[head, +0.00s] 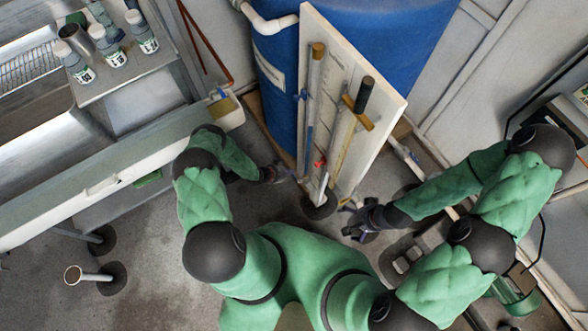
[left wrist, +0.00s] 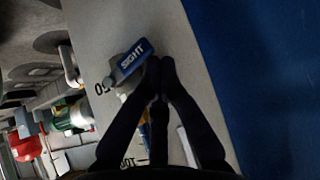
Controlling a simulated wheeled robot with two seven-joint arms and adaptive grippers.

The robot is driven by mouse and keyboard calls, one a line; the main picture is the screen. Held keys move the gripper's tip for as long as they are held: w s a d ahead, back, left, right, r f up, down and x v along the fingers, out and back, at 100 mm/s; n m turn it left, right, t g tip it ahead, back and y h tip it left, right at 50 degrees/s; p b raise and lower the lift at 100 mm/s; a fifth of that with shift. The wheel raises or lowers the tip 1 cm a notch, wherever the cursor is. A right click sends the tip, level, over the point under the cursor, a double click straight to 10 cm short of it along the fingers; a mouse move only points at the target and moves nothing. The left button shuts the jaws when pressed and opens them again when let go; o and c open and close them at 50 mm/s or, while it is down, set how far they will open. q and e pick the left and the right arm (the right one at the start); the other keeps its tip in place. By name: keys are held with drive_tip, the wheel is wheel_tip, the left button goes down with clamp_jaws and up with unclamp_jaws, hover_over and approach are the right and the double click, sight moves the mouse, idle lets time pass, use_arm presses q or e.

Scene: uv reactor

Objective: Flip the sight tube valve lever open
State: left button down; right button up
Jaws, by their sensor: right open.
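The blue lever marked SIGHT (left wrist: 135,60) shows in the left wrist view, sticking out at a slant from its grey valve on the white board (left wrist: 90,25). My left gripper (left wrist: 160,68) has its fingertips together just right of the lever's end; I cannot tell whether they touch it. In the head view my left gripper (head: 287,176) is low at the left edge of the white board (head: 375,85), near the foot of the sight tube (head: 311,110). The lever cannot be made out clearly there. My right gripper (head: 360,220) is open and empty, right of the board's foot.
A large blue tank (head: 385,30) stands behind the board. A red handle (head: 320,162) is low on the board; a red part (left wrist: 27,149) shows in the left wrist view. A bench with several bottles (head: 115,55) is at left.

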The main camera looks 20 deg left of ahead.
use_arm(q)
wheel_tip(320, 180, down, 4)
drive_tip(key=shift+f, duration=0.1)
idle(0.4)
drive_tip(key=shift+s+f, duration=0.1)
drive_tip(key=shift+s+d, duration=0.1)
drive_tip(key=shift+d, duration=0.1)
idle(1.2)
drive_tip(key=v, duration=1.2)
drive_tip(key=shift+w+a, duration=0.2)
drive_tip(key=shift+a, duration=0.15)
